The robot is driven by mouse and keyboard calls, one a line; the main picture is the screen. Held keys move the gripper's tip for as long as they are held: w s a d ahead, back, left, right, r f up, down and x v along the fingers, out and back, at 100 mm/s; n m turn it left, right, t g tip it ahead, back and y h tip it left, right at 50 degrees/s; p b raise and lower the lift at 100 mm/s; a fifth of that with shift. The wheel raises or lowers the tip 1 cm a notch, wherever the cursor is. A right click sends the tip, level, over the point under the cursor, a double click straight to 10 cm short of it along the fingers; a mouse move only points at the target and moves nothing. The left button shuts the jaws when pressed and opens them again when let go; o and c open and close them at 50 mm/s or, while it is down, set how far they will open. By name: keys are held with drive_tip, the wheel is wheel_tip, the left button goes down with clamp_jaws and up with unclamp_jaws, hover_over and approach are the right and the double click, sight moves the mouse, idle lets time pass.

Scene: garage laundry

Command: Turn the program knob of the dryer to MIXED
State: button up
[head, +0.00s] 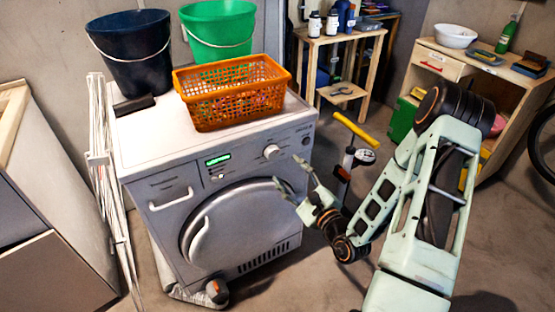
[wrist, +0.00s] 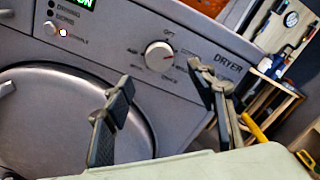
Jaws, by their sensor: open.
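The dryer (head: 225,190) is a grey front-loader with a round door, seen in the head view. Its program knob (head: 271,152) is a white dial at the upper right of the front panel. A green display (head: 218,160) is lit to the left of the knob. My gripper (head: 292,176) is open and empty, in front of the dryer, below and right of the knob. In the wrist view its fingers (wrist: 170,100) are apart below the knob, not touching it.
An orange basket (head: 232,112), a dark bucket (head: 132,60) and a green bucket (head: 220,45) stand on the dryer. A folded white rack (head: 103,160) leans at its left. A yellow-handled tool (head: 354,130) stands to its right. Open floor lies in front.

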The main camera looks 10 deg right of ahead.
sight(274, 156)
drive_tip(key=x, duration=0.7)
drive_tip(key=shift+w, duration=0.25)
drive_tip(key=shift+c, duration=0.6)
drive_tip(key=c, duration=1)
drive_tip(key=shift+c, duration=0.2)
drive_tip(key=shift+m, duration=0.3)
drive_tip(key=m+p, duration=0.4)
drive_tip(key=m, duration=0.1)
drive_tip(key=shift+s+a+f+m+p, duration=0.1)
drive_tip(key=shift+m+p, duration=1.1)
drive_tip(key=shift+m, duration=0.8)
